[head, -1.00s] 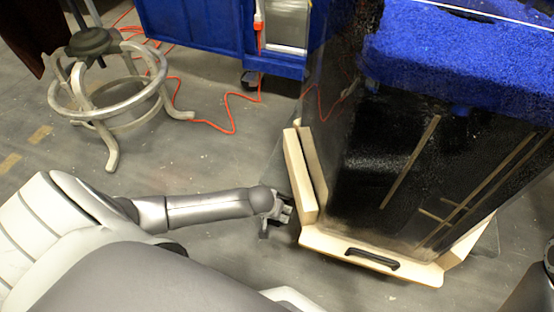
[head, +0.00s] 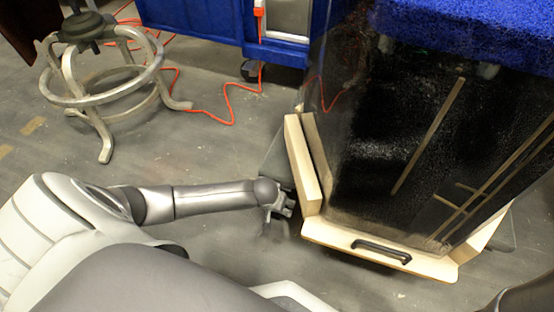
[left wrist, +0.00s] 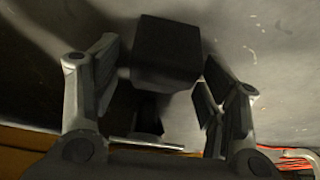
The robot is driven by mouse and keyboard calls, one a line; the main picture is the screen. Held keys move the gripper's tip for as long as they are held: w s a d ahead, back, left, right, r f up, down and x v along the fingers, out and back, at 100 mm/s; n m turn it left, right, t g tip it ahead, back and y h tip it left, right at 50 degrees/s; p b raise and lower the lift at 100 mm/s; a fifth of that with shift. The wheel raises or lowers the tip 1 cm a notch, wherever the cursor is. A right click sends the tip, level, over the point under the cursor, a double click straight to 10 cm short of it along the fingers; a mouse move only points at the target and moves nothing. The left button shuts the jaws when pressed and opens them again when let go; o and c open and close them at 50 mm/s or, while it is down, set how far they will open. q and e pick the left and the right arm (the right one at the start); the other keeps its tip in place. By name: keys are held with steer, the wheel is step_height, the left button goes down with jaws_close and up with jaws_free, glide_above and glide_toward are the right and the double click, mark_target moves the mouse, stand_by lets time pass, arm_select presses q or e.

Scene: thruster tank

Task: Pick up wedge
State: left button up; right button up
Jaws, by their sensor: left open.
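My left gripper (head: 279,208) is low over the floor, just left of the wooden base of the tank. In the left wrist view its fingers (left wrist: 163,70) are spread apart. A dark block with a flat, squarish face (left wrist: 166,48) shows between and beyond the fingertips; it may be the wedge, but I cannot be sure. I cannot tell whether the fingers touch it. No wedge shape is clear in the head view, where my gripper hides part of the floor. My right gripper is not in view.
The clear-walled tank stands on a wooden base (head: 345,238) with a black handle (head: 381,250). An upright wooden block (head: 303,165) is close beside my left gripper. A metal stool (head: 104,80), an orange cable (head: 228,105) and a blue cabinet (head: 200,20) stand behind.

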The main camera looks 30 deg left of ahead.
arm_select(q)
steer(key=c, duration=1.2)
